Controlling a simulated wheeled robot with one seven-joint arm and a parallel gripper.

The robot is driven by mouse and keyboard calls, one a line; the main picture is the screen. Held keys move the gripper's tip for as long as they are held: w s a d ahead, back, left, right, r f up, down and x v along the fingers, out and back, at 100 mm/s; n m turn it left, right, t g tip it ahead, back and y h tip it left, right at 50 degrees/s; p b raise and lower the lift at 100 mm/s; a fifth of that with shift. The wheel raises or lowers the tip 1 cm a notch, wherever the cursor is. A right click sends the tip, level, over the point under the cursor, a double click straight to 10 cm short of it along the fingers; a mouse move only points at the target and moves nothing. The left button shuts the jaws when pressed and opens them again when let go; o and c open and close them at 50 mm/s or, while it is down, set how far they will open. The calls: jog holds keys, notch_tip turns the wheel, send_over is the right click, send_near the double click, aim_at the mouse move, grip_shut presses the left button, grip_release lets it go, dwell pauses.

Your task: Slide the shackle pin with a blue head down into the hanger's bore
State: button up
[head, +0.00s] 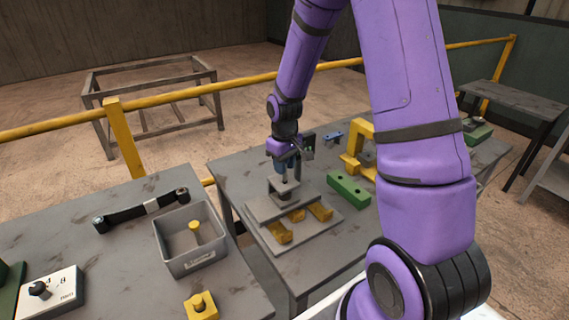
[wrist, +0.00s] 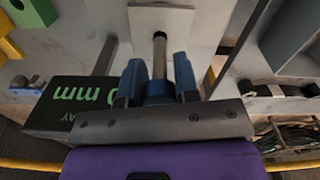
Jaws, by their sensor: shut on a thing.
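My gripper (wrist: 159,80) has blue fingers on either side of the blue head (wrist: 158,92) of the shackle pin and is shut on it. The pin's grey shaft (wrist: 159,52) points away from the fingers toward the light grey top of the hanger (wrist: 142,20). In the head view my gripper (head: 282,171) is directly above the hanger (head: 283,190), a grey block on a grey stepped base plate (head: 262,206). The pin is mostly hidden there by the gripper. I cannot tell whether its tip is in the bore or just above it.
A green block (head: 349,190) and a yellow frame (head: 355,163) stand right of the hanger. On the left table are a grey bin (head: 192,264) with a yellow-headed pin (head: 194,227), a black link (head: 141,209) and a yellow block (head: 201,307). A yellow railing (head: 60,124) runs behind.

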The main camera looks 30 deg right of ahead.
aim_at(284, 180)
jog(key=shift+f, duration=2)
jog(key=o, duration=1.4)
jog(key=shift+c, duration=0.2)
jog(key=shift+r, duration=0.15)
jog(key=shift+r, duration=3.35)
